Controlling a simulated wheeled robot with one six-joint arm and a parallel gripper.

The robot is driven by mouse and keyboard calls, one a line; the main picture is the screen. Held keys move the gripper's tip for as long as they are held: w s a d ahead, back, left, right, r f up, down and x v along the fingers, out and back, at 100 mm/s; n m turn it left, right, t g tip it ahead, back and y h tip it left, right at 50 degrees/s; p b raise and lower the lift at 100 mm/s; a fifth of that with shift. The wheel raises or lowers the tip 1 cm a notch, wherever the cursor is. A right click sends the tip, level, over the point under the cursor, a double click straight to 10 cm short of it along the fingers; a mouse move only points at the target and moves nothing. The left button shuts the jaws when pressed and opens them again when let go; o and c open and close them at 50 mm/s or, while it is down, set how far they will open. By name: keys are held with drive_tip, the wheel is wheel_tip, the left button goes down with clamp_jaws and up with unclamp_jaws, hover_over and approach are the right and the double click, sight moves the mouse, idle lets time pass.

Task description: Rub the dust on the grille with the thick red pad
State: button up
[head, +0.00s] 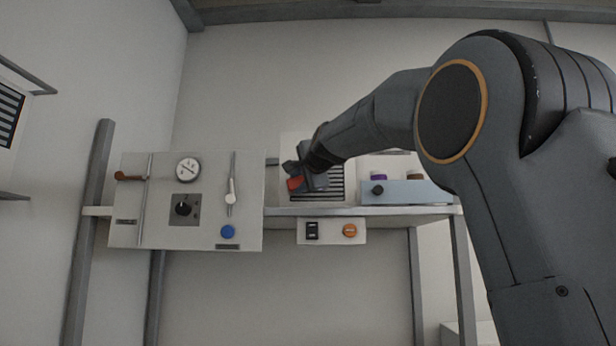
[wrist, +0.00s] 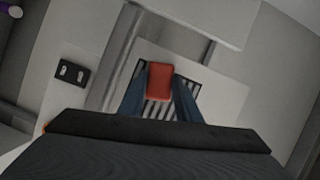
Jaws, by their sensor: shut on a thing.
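The thick red pad (wrist: 159,84) is held between the two fingers of my gripper (wrist: 160,95), in front of the grille in the wrist view. The grille (wrist: 186,83) has dark slots in a pale panel and is partly covered by the pad and fingers. In the head view the grille (head: 328,184) stands above the shelf, and my gripper (head: 297,178) with the red pad (head: 295,184) is at its left side. I cannot tell whether the pad touches the grille. No dust can be made out at this size.
Left of the grille is a pale panel (head: 140,215) with a gauge (head: 187,169), knob, levers and blue button. A blue-grey box (head: 408,192) stands right on the shelf (head: 375,211). A switch plate (head: 331,231) with an orange knob hangs below. Another slotted panel (head: 10,112) is on the left wall.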

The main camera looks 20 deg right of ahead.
idle(0.3)
drive_tip(key=s+a, duration=0.2)
drive_tip(key=s, duration=0.3)
drive_tip(key=shift+s, duration=0.35)
drive_tip(key=s, duration=0.1)
drive_tip(key=s+a, duration=0.1)
drive_tip(key=s, duration=0.1)
idle(0.5)
drive_tip(key=shift+d, duration=0.1)
drive_tip(key=shift+w, duration=0.1)
drive_tip(key=shift+w+d+r, duration=0.25)
drive_tip(key=shift+w+d, duration=0.1)
drive_tip(key=shift+w, duration=0.75)
drive_tip(key=shift+w+d+r, duration=0.25)
drive_tip(key=shift+w+d, duration=0.1)
drive_tip(key=shift+w, duration=0.8)
drive_tip(key=shift+w+d+r, duration=0.25)
drive_tip(key=shift+w+d, duration=0.1)
drive_tip(key=shift+w, duration=0.75)
